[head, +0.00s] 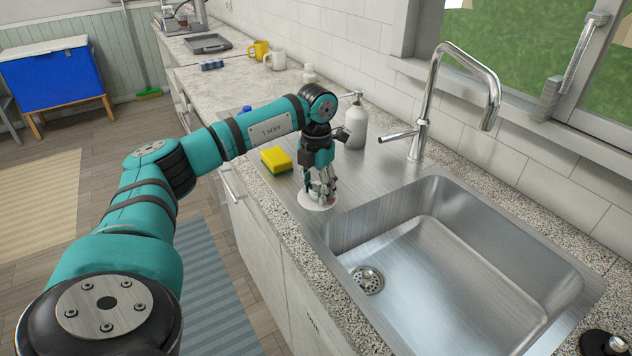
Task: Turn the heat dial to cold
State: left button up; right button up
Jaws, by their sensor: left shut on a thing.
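A round white dial (313,203) lies flat on the steel drainboard left of the sink basin, with a small reddish mark at its right edge. My left gripper (322,187) points down over it, its fingers closed on the middle of the dial. The fingers hide the dial's centre, so I cannot read its setting. My right gripper is not in the head view.
A yellow and green sponge (277,160) lies just left of the gripper. A soap dispenser (355,122) stands behind it. The tall faucet (428,95) rises behind the empty sink basin (455,262). Mugs (258,50) stand farther back on the counter.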

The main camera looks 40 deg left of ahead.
pick_arm(q)
jog(key=n+p, duration=0.1)
jog(key=n, duration=0.1)
jog(key=n+p, duration=0.1)
jog(key=n, duration=0.1)
jog(key=shift+w+r+n, duration=0.1)
jog(key=shift+r+n, duration=0.1)
jog(key=shift+n, duration=0.2)
jog(key=n+p, duration=0.1)
jog(key=n, duration=0.2)
jog(key=shift+d+n, duration=0.1)
jog(key=shift+n, duration=0.2)
jog(key=n+p, duration=0.2)
jog(key=n, duration=0.2)
jog(key=shift+w, duration=0.15)
jog(key=shift+w+n+p, duration=0.1)
jog(key=shift+n+p, duration=0.5)
jog(key=shift+n, duration=1.5)
jog(key=o, duration=1.1)
jog(key=shift+f, duration=0.1)
jog(key=shift+o, duration=0.4)
notch_tip(320, 180, up, 12)
